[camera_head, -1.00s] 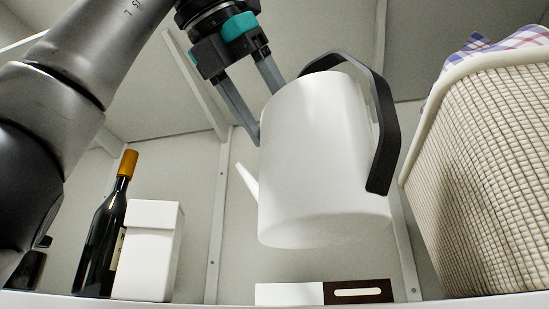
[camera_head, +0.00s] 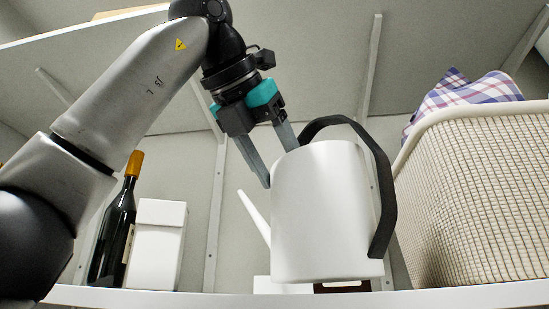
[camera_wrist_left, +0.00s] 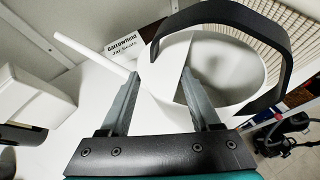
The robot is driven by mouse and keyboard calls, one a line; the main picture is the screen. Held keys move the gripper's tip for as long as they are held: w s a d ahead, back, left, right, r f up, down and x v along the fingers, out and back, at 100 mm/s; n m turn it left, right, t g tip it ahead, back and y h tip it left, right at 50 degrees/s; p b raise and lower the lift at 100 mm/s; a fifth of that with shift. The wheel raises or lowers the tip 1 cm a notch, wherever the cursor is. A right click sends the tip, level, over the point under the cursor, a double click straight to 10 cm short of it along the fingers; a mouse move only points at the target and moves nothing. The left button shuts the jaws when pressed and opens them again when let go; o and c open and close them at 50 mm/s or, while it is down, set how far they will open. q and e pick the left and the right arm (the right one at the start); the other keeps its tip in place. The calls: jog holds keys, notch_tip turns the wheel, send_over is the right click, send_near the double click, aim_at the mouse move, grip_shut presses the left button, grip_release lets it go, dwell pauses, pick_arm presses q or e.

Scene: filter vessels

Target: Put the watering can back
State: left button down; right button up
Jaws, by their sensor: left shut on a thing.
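The white watering can (camera_head: 325,215) has a black arched handle (camera_head: 384,190) on its right and a thin spout (camera_head: 254,215) pointing up-left. My left gripper (camera_head: 280,168) is shut on the can's upper wall at the rim, on the spout side. In the left wrist view the fingers (camera_wrist_left: 160,78) straddle the wall of the open-topped can (camera_wrist_left: 235,70). The can is nearly upright at the front of the shelf (camera_head: 215,300), its base low near the shelf surface; I cannot tell whether it touches. My right gripper is not in view.
A dark wine bottle (camera_head: 117,235) and a white box (camera_head: 156,245) stand to the left. A woven basket (camera_head: 475,200) with a checked cloth (camera_head: 465,92) is close on the right. A low white-and-dark box, lettered in the wrist view (camera_wrist_left: 128,42), lies behind the can, partly hidden.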

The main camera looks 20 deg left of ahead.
pick_arm(q)
jog(key=shift+w, duration=0.1)
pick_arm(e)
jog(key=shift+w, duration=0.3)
pick_arm(q)
jog(key=shift+f+b, duration=0.55)
jog(key=shift+f, duration=0.05)
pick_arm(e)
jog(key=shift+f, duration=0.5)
pick_arm(q)
jog(key=shift+c, duration=0.2)
grip_release()
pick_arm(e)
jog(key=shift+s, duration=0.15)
pick_arm(q)
jog(key=shift+f, duration=0.1)
